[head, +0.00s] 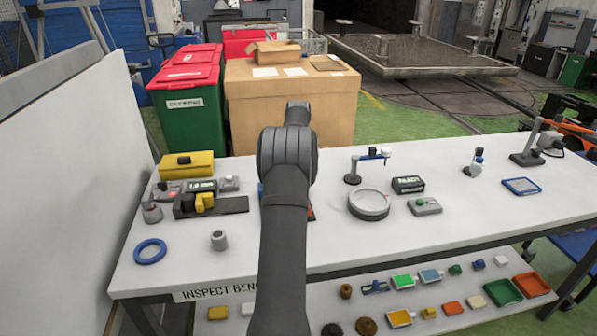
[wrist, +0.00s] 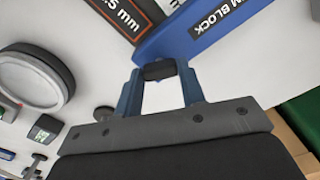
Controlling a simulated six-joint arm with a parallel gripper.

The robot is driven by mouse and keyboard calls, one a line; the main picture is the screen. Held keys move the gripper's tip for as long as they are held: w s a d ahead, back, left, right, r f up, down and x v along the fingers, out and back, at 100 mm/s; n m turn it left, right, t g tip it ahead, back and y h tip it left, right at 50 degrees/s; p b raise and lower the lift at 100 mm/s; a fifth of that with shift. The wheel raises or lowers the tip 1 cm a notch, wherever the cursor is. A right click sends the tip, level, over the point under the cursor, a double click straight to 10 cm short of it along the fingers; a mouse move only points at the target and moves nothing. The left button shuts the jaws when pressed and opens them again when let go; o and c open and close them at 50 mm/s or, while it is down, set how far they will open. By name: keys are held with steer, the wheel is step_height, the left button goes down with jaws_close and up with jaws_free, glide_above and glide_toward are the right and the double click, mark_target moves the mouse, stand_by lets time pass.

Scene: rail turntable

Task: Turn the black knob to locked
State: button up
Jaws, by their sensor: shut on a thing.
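In the wrist view, my gripper (wrist: 160,76) is shut on a small black piece that looks like the black knob (wrist: 158,70). The knob sits between the two blue-grey fingertips, beside the edge of a blue block (wrist: 212,30) with white lettering ending in "M BLOCK". Any locked marking and the knob's angle cannot be made out. In the head view, my arm covers the knob and my gripper; only slivers of blue and orange-red show beside the arm.
A round grey dish (head: 368,205) stands right of my arm. A yellow box (head: 187,165) and blue ring (head: 150,252) are at left. The white bench front (head: 400,250) is clear.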

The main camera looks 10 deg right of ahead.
steer(key=shift+n, duration=2.6)
steer(key=o, duration=1)
step_height(320, 180, up, 17)
steer(key=shift+r, duration=0.2)
steer(key=shift+f, duration=0.1)
step_height(320, 180, down, 17)
steer(key=shift+f, duration=0.15)
